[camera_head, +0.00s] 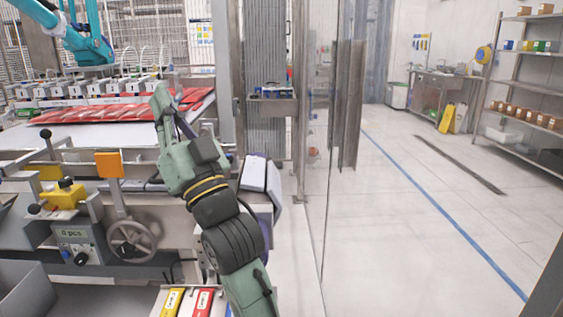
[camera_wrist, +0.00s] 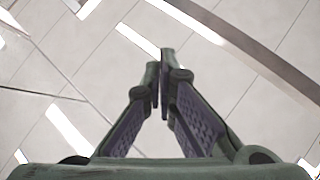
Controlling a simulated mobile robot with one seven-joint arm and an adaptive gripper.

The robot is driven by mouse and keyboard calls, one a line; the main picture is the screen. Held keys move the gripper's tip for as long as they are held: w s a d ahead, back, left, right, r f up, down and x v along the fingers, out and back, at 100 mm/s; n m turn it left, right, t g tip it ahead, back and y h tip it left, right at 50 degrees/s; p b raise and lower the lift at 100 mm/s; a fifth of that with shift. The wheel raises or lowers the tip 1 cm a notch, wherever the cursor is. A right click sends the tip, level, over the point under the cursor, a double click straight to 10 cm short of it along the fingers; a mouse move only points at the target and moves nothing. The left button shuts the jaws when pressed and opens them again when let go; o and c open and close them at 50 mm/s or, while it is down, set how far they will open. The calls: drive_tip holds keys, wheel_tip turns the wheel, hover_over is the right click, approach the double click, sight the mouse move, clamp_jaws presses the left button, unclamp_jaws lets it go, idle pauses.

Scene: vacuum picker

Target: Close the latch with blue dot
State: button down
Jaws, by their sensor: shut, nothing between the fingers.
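My gripper (camera_head: 163,100) is raised over the machine bench and points up and away in the head view. In the wrist view its two fingers (camera_wrist: 160,68) come together at the tips, shut with nothing between them. I cannot make out a latch with a blue dot in either view. My arm covers part of the machine, so whatever lies behind it is hidden.
The machine has an orange plate (camera_head: 109,164), a handwheel (camera_head: 132,241) and a yellow block (camera_head: 64,196). Red packs (camera_head: 120,108) lie on the conveyor behind. A clear panel (camera_head: 320,150) stands to the right, with open floor (camera_head: 440,220) beyond.

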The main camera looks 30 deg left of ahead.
sight(230, 156)
drive_tip(key=w+a+f+m+t+h+b, duration=0.15)
drive_tip(key=w+f+m+h, duration=0.35)
drive_tip(key=w, duration=0.7)
drive_tip(key=w+d+f+m+g+h+b, duration=0.1)
drive_tip(key=w+d+f+m+h, duration=0.1)
drive_tip(key=w+f, duration=0.5)
drive_tip(key=w+d+f+m+g+h+b, duration=0.1)
drive_tip(key=w+d+f+m+g+h, duration=0.1)
drive_tip(key=w+d+f+m, duration=0.3)
drive_tip(key=w+f+m, duration=0.2)
drive_tip(key=w, duration=0.2)
drive_tip(key=shift+w+d+h, duration=0.15)
drive_tip(key=shift+h, duration=0.25)
drive_tip(key=p+x, duration=0.1)
drive_tip(key=x, duration=0.3)
drive_tip(key=p+x, duration=0.1)
drive_tip(key=x, duration=0.4)
drive_tip(key=shift+a+r, duration=0.15)
drive_tip(key=shift+a, duration=0.1)
drive_tip(key=shift+s+a+f+p, duration=0.15)
drive_tip(key=shift+s+a+p, duration=0.1)
drive_tip(key=shift+s+a, duration=0.3)
drive_tip(key=shift+s+a+f+p, duration=0.2)
drive_tip(key=shift+s+a, duration=0.35)
drive_tip(key=shift+s+a+f, duration=0.15)
drive_tip(key=shift+s+a, duration=0.05)
drive_tip(key=shift+s, duration=0.2)
